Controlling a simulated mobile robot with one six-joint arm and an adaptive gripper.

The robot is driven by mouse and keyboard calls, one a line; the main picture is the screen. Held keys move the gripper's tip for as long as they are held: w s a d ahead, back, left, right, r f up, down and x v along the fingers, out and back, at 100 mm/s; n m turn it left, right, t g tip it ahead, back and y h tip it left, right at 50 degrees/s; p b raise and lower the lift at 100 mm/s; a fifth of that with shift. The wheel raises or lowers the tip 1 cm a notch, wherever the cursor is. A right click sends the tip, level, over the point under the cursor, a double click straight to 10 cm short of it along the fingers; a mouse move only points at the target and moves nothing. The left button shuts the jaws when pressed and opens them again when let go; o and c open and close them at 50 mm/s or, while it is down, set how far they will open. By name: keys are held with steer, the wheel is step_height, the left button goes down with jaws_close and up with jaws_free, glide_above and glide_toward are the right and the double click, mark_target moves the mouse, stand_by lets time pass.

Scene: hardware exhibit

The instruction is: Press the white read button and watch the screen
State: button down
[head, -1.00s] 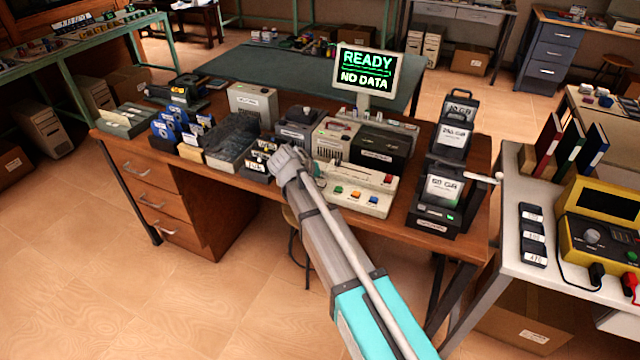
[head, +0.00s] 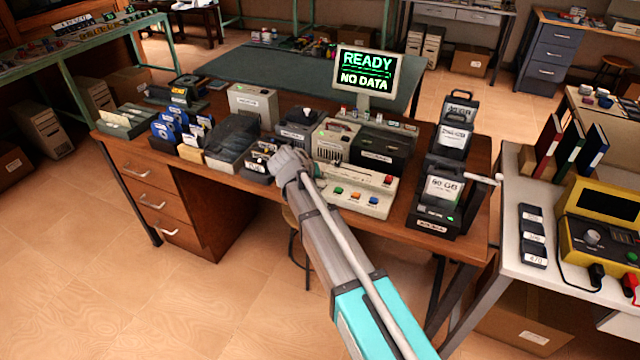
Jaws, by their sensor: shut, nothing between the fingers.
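The screen (head: 366,70) stands on a post at the back of the wooden desk. A pale control panel (head: 372,204) on the desk carries green, orange, blue and red buttons. I cannot make out a white read button; my arm covers the panel's left end. My gripper (head: 283,158) is over the desk's front middle, left of the coloured buttons and beside a small dark labelled box (head: 256,168). It is shut and empty. Its fingertips are small and hard to see, and I cannot tell whether they touch anything.
Dark 80 GB drive units (head: 441,190) stand at the desk's right, with a white lever (head: 484,178) beside them. Boxes and a clear-lidded case (head: 232,140) crowd the left. A white table (head: 505,262) stands to the right. The floor in front is open.

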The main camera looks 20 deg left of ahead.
mark_target(321, 185)
steer(key=shift+f+b, duration=0.85)
stand_by(1.1)
steer(key=shift+r, duration=0.2)
steer(key=shift+r+p, duration=0.65)
steer(key=shift+p, duration=0.2)
steer(key=shift+r, duration=0.1)
step_height(321, 185, up, 5)
steer(key=p, duration=0.5)
stand_by(1.0)
